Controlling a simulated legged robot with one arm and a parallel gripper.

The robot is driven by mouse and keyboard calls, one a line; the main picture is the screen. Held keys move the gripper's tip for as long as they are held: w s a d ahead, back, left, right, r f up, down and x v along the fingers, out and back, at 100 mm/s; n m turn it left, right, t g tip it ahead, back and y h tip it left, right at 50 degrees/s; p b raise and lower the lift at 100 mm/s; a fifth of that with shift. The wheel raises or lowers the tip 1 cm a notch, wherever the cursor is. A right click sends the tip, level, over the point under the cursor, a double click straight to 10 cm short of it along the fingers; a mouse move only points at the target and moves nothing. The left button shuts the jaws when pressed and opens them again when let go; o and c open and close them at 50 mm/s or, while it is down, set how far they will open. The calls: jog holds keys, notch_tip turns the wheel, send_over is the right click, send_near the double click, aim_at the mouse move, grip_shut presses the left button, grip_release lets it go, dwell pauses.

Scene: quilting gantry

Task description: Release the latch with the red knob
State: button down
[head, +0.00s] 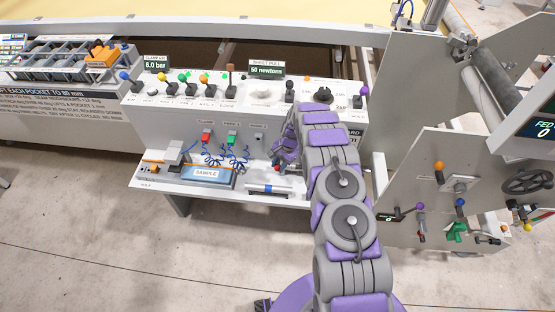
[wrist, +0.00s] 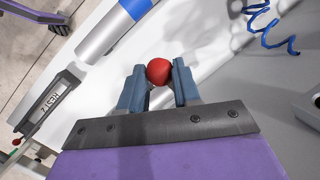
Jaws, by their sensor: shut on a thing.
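The red knob (wrist: 158,71) is a round ball between the two blue-grey fingertips of my gripper (wrist: 157,76) in the wrist view. The fingers are shut on it, one on each side. The latch below the knob is hidden by the fingers, so I cannot tell its position. In the head view my gripper (head: 279,163) is low in front of the white control panel, above the shelf, and partly hidden by my arm.
A blue-banded grey cylinder (head: 268,188) lies on the shelf near my gripper. It also shows in the wrist view (wrist: 119,25). A sample block (head: 207,175) and coiled blue cords (head: 236,157) are to the left. Several coloured-knob levers line the panel (head: 195,118); a grey side plate (head: 412,165) stands right.

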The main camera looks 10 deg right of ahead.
jog(key=shift+w+a+r+g, duration=0.1)
jog(key=shift+w+r+g, duration=0.25)
jog(key=shift+g, duration=0.15)
jog(key=shift+r+y, duration=0.15)
jog(key=shift+y, duration=0.15)
jog(key=c, duration=1.1)
grip_release()
jog(key=o, duration=0.3)
jog(key=shift+s, duration=0.1)
jog(key=shift+d+r, duration=0.3)
jog(key=shift+r, duration=0.25)
jog(key=shift+p+v, duration=0.8)
jog(key=shift+v, duration=2.25)
jog(key=shift+a, duration=0.1)
